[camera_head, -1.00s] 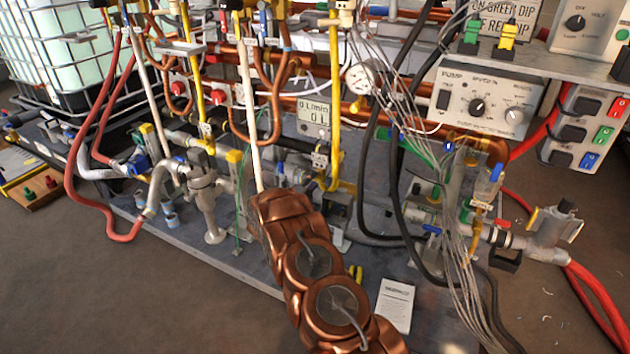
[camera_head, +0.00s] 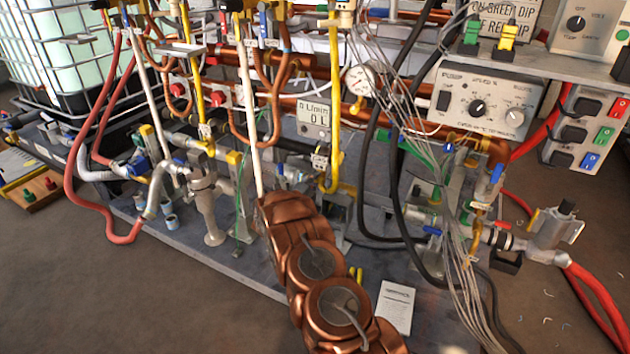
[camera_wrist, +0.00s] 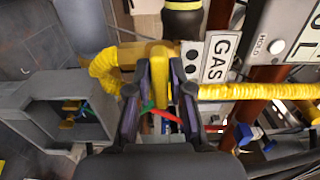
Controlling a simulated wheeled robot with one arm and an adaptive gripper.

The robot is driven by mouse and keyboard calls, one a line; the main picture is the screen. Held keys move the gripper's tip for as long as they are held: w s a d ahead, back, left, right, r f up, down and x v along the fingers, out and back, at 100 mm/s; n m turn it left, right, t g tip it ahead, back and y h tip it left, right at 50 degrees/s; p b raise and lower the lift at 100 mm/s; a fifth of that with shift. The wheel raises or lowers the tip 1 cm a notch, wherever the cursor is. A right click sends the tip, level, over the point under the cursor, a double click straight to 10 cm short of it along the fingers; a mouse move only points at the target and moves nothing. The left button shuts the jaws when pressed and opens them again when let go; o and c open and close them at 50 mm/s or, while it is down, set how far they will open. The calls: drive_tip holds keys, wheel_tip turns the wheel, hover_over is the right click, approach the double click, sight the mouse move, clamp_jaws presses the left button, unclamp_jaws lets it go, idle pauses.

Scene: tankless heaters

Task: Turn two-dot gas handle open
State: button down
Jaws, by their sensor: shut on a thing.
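In the wrist view my gripper (camera_wrist: 160,105) is closed around a yellow handle (camera_wrist: 158,68), with one dark finger on each side. The handle stands crosswise to the yellow gas pipe (camera_wrist: 250,91), which runs left to right there. A white GAS label (camera_wrist: 220,57) is right of the handle, beside a small grey plate with dark dots (camera_wrist: 192,61). In the head view my copper-coloured arm reaches up from the bottom, and the gripper and held handle are hidden behind it.
A grey box-like housing (camera_wrist: 65,108) stands close left of my gripper. A black-and-yellow part (camera_wrist: 183,18) is just above. In the head view, hanging grey wires (camera_head: 455,240) and black hoses (camera_head: 398,160) lie right of my arm. Open floor is at lower left.

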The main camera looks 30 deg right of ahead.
idle(0.4)
drive_tip(key=n+p, duration=0.2)
drive_tip(key=n, duration=0.1)
drive_tip(key=shift+r, duration=0.1)
drive_tip(key=n+p, duration=0.1)
drive_tip(key=n, duration=0.4)
drive_tip(key=shift+p, duration=0.35)
drive_tip(key=n, duration=0.5)
drive_tip(key=shift+p, duration=0.35)
drive_tip(key=shift+n, duration=2.3)
drive_tip(key=c, duration=1.1)
unclamp_jaws()
drive_tip(key=shift+c, duration=0.2)
